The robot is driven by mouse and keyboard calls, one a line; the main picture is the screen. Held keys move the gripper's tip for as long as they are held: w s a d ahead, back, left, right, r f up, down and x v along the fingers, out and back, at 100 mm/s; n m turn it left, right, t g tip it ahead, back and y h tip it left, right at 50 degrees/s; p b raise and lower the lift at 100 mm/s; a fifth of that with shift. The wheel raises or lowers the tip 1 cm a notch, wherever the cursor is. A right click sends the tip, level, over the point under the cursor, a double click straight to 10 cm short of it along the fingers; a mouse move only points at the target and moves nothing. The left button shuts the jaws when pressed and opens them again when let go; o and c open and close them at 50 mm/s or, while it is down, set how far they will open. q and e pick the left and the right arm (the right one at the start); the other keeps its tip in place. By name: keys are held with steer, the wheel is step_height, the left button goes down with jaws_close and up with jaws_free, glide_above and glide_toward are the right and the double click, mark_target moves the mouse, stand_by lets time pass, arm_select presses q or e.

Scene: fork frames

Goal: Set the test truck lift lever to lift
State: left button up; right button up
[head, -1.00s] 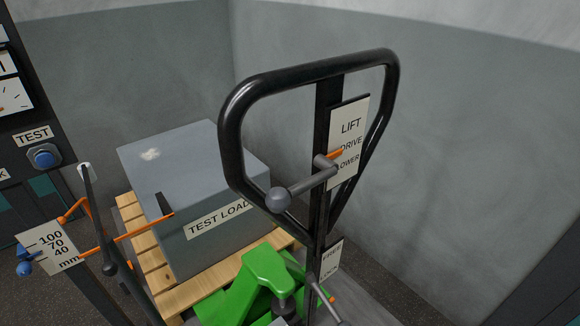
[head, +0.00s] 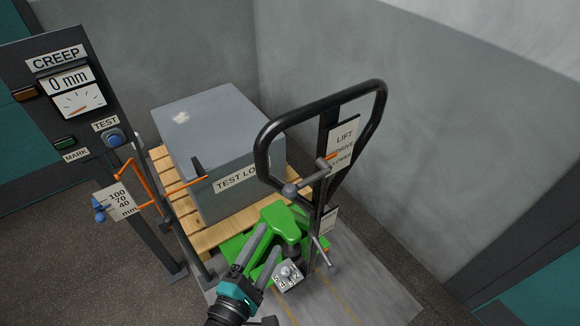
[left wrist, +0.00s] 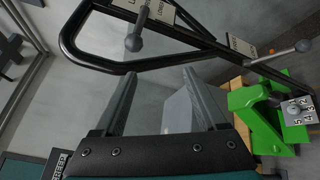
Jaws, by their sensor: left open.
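The lift lever (head: 305,183) is a grey bar with a round ball knob on the truck's black handle (head: 378,100). Its orange pointer (head: 332,157) is about level with DRIVE on the label (head: 343,140), which reads LIFT, DRIVE, LOWER from top to bottom. The lever's ball knob (left wrist: 133,43) also shows in the left wrist view, beyond the fingertips. My left gripper (head: 271,240) is open and empty, below the lever in the head view. Its two fingers (left wrist: 158,75) point toward the handle loop. My right gripper is not in view.
A second lever (head: 321,246) sits lower on the handle, above a numbered dial (head: 286,279). The green truck body (head: 283,222), test load (head: 205,140) and pallet (head: 205,240) are behind. A creep gauge post (head: 75,90) and height scale (head: 117,198) stand left.

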arm_select(q)
step_height(320, 180, up, 5)
steer(key=n+t, duration=0.1)
steer(key=n, duration=0.1)
steer(key=p+x, duration=0.1)
steer(key=x, duration=1.3)
steer(key=shift+w+d+f+p, duration=0.3)
steer(key=shift+d+f+p, duration=0.05)
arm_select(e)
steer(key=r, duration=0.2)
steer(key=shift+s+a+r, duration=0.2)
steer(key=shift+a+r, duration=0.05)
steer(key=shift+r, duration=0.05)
arm_select(q)
jaws_close()
